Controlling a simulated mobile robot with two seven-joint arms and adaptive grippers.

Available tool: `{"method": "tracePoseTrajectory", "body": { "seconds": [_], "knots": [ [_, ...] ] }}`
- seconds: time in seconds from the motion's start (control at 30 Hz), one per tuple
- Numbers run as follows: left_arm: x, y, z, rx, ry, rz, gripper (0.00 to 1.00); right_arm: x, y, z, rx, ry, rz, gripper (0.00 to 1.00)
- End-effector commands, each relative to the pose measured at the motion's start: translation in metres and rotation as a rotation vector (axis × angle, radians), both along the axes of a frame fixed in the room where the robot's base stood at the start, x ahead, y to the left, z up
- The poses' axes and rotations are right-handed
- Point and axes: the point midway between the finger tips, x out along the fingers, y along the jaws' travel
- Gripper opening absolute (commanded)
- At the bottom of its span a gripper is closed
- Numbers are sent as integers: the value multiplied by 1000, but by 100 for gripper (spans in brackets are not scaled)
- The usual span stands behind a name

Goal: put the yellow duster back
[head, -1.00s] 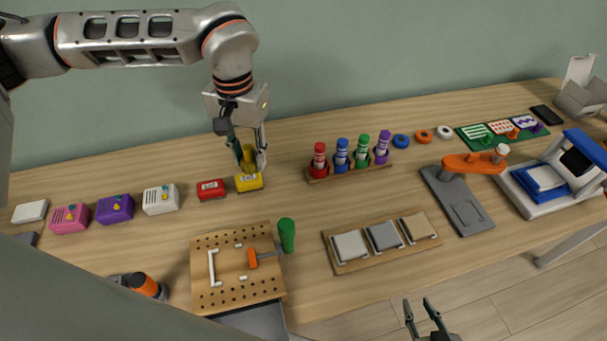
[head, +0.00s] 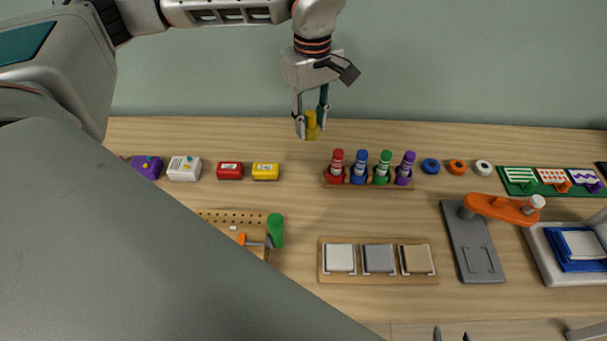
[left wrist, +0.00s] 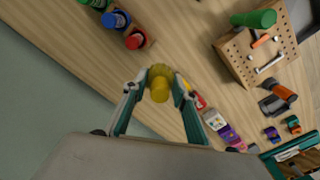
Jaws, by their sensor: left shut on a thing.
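The yellow duster (head: 312,127) is held upright between the fingers of my left gripper (head: 312,120), in the air above the back of the table, left of the rack. In the left wrist view the duster (left wrist: 159,84) sits between the fingertips, with bare tabletop behind it. The yellow box (head: 265,172) lies on the table, below and left of the gripper. The fingertips of my right gripper (head: 451,335) just show at the bottom edge, apart and empty.
A wooden rack (head: 368,187) holds red, blue, green and purple bottles. A red box (head: 230,171) is beside the yellow one. A pegboard (head: 230,216) with a green cylinder (head: 276,230) and a tray of pads (head: 378,276) stand in front. The tabletop between boxes and rack is clear.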

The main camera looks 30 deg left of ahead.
Motion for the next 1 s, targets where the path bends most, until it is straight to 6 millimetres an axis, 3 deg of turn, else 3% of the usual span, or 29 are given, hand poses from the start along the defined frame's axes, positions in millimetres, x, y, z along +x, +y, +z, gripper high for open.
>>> {"method": "tracePoseTrajectory", "body": {
  "seconds": [0.2, 0.47, 0.57, 1.0],
  "knots": [
    [9, 19, 16, -5, 1, 465, 4, 1, 1, 7, 2, -2, 1, 40],
    [11, 28, 18, -7, 8, 700, 4, 1, 2, 8, 3, -2, 0, 40],
    [10, 28, 4, -5, 10, 713, 4, 1, 2, 8, 3, -2, 0, 40],
    [10, 28, -101, -5, 11, 709, 4, 0, 1, 4, 2, 1, 0, 40]
  ]
}}
